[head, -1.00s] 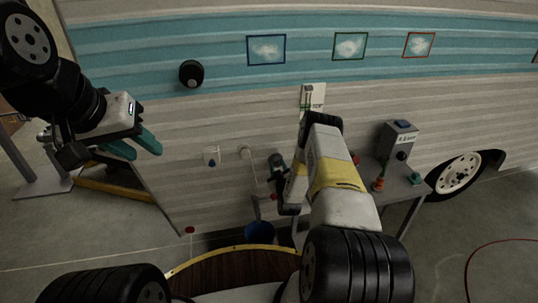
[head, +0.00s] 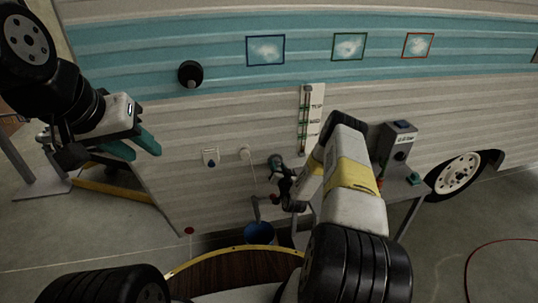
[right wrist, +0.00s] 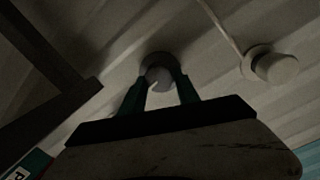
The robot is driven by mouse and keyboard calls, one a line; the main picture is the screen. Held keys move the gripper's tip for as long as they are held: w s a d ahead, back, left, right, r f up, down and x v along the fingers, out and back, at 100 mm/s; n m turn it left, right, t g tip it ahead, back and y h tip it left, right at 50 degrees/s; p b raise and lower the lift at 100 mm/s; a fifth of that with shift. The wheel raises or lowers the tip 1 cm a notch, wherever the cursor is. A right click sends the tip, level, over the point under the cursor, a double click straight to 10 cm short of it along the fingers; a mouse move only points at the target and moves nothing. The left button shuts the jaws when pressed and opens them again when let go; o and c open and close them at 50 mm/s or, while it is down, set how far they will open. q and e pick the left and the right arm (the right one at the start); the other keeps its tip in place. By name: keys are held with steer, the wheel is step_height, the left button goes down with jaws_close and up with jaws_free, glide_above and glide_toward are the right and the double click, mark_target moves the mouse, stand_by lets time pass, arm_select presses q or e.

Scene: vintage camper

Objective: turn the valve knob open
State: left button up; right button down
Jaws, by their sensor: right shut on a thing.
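My right gripper (head: 276,163) is at the camper's side wall, right of a white round fitting with a cord (head: 245,152). In the right wrist view, the two dark green fingers (right wrist: 160,82) are shut on a round grey knob (right wrist: 158,73) on a round base at the wall. The fingers and the gripper body hide part of this knob, so its turn angle cannot be read. The white fitting also shows in the right wrist view (right wrist: 277,68), apart from the fingers. My left gripper (head: 138,147) is open and empty in front of the wall at the left.
A white gauge panel (head: 314,112) with an upright tube is on the wall above the right gripper. A blue bucket (head: 258,233) stands below. A grey table (head: 402,191) with a grey box (head: 396,138) is at the right, close to my right arm.

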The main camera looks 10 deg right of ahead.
steer(key=shift+m, duration=0.8)
steer(key=shift+f, duration=0.1)
steer(key=c, duration=0.9)
jaws_free()
steer(key=shift+d, duration=0.1)
steer(key=s, duration=0.7)
steer(key=shift+s+d+r, duration=0.1)
steer(key=shift+s+r, duration=0.3)
